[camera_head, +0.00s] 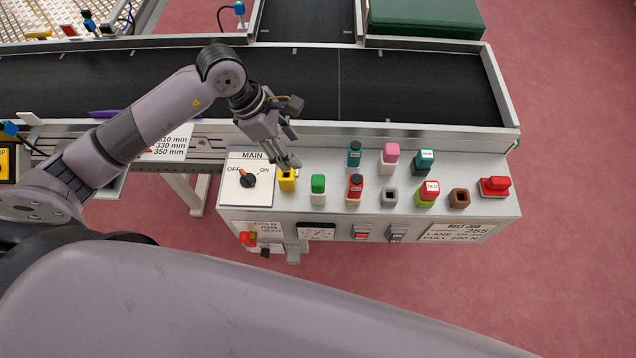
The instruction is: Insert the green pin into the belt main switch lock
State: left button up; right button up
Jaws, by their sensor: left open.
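My left gripper (283,146) reaches in from the left over the control panel. It is open, and no object shows between its fingers. Its fingertips are just above and behind a yellow square socket (287,182), partly covering it; I cannot tell whether they touch. The main switch (249,180) is a black knob with an orange mark on a white plate labelled MAIN, OFF and ON, left of the yellow socket. A green-topped pin (318,184) stands upright in a pale holder just right of the yellow socket. My right gripper is out of view.
Teal (354,153), pink (391,154) and red (355,184) capped pieces stand on the panel close by. Grey (390,197) and brown (460,198) sockets look empty. A red button (495,186) is at the right end. The black conveyor (420,90) runs behind a raised metal rail.

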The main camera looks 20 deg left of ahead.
pick_arm(q)
jog(key=p, duration=0.3)
send_over(317, 179)
jog(key=s+a, duration=0.1)
jog(key=a, duration=0.1)
jog(key=f, duration=1)
jog(key=shift+s+d, duration=0.1)
jog(key=shift+d, duration=0.15)
jog(key=shift+d+f, duration=0.2)
jog(key=shift+f, duration=0.4)
jog(key=shift+d+f, duration=0.15)
jog(key=shift+f, duration=0.35)
jog(key=shift+w+p+x, duration=0.15)
jog(key=shift+p+x, duration=0.15)
jog(key=shift+x, duration=0.75)
jog(key=shift+w+p+x, duration=0.2)
jog(key=shift+p+x, duration=0.1)
jog(key=shift+x, duration=0.75)
jog(key=shift+a, duration=0.25)
jog(key=shift+c, duration=0.4)
grip_shut()
